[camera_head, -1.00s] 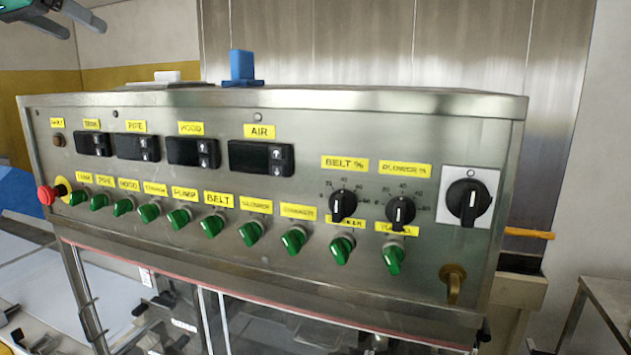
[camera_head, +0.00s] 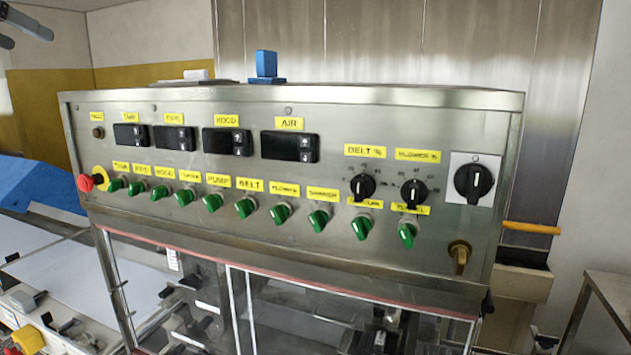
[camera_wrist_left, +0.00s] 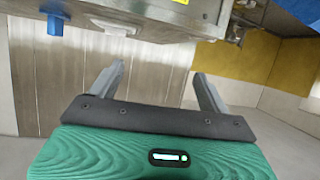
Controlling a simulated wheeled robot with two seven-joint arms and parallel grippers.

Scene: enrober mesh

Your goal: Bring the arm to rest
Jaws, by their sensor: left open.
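My left gripper (camera_head: 22,28) shows at the top left corner of the head view, with only its grey fingers in the picture. In the left wrist view its two grey fingers (camera_wrist_left: 158,90) stand apart with nothing between them, so it is open and empty. It is clear of the steel control panel (camera_head: 300,275), which fills the middle of the head view. A corner of the panel's housing also shows at the top of the left wrist view (camera_wrist_left: 185,22). My right gripper is in neither view.
The panel carries green switches (camera_head: 245,207), black knobs (camera_head: 413,192) and a red stop button (camera_head: 86,183). A blue block (camera_head: 266,66) stands on its top. A blue sloped thing (camera_head: 40,190) and a white belt (camera_head: 80,275) are at left. A steel table (camera_head: 610,300) is at right.

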